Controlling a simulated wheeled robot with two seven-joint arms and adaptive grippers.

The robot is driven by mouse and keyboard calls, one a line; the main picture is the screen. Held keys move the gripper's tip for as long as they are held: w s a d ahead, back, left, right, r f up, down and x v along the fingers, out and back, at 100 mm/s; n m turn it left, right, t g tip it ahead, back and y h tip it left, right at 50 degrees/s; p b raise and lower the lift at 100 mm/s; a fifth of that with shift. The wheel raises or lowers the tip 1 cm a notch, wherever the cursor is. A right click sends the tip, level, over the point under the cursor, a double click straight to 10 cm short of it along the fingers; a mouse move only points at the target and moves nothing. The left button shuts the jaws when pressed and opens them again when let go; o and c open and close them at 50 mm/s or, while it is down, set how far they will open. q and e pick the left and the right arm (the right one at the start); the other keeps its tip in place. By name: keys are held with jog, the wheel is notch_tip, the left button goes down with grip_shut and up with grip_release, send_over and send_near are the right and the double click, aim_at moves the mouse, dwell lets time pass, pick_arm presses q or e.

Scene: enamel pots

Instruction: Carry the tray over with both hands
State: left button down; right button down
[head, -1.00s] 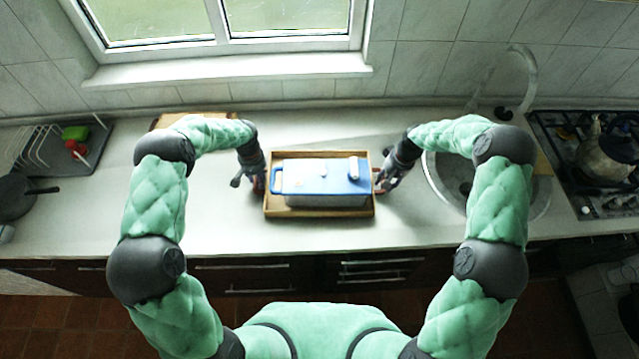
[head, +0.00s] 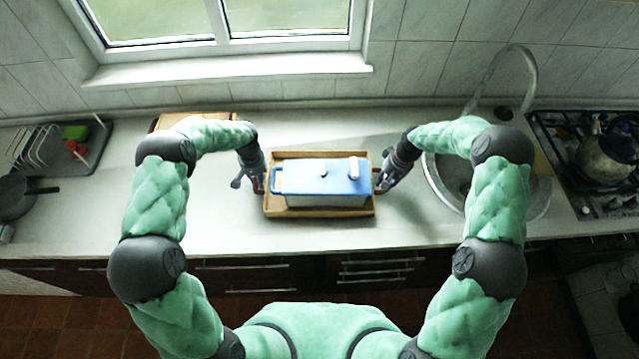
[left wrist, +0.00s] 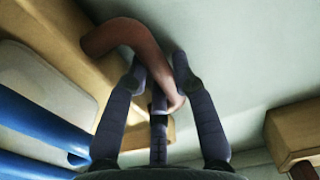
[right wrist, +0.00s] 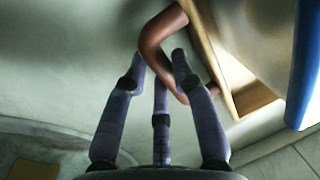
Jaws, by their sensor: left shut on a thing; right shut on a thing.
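The wooden tray (head: 315,212) is on the counter at the middle of the head view; whether it touches the counter I cannot tell. A white enamel pot with a blue lid (head: 320,178) sits in it. My left gripper (head: 258,183) is shut on the tray's left handle, a brown curved bar (left wrist: 125,35) in the left wrist view. My right gripper (head: 382,184) is shut on the right handle, which shows in the right wrist view (right wrist: 152,38). The fingers partly hide both handles.
A sink (head: 447,170) with a tall faucet lies right of my right gripper. A stove with a kettle (head: 606,155) is further right. A dish rack (head: 35,145) and a pan (head: 15,195) are at the left. A wooden board (head: 185,118) lies behind. The counter's front strip is clear.

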pick_arm(q)
jog(key=shift+r, duration=0.15)
pick_arm(e)
jog(key=shift+r, duration=0.15)
